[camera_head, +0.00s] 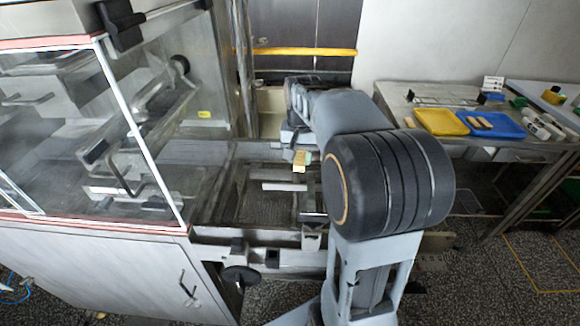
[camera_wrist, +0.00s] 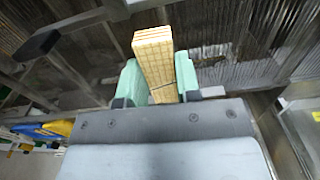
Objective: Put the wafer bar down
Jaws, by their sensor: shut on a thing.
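The wafer bar (camera_wrist: 154,50) is a tan, layered block with a grid on its face. My gripper (camera_wrist: 158,80) has green fingers on both sides of it and is shut on it in the wrist view. In the head view, the wafer bar (camera_head: 300,160) shows as a small tan piece beside a green fingertip (camera_head: 307,158). It is over the enrober's mesh belt (camera_head: 230,205); I cannot tell the height above it. My arm hides part of the area to the right of the gripper.
The enrober's clear cover (camera_head: 90,140) stands at the left. A steel table (camera_head: 395,100) at the right holds a yellow tray (camera_head: 440,122) and a blue tray (camera_head: 510,128) with tan bars. A handwheel (camera_head: 240,277) sticks out at the machine's front. The belt near the gripper looks clear.

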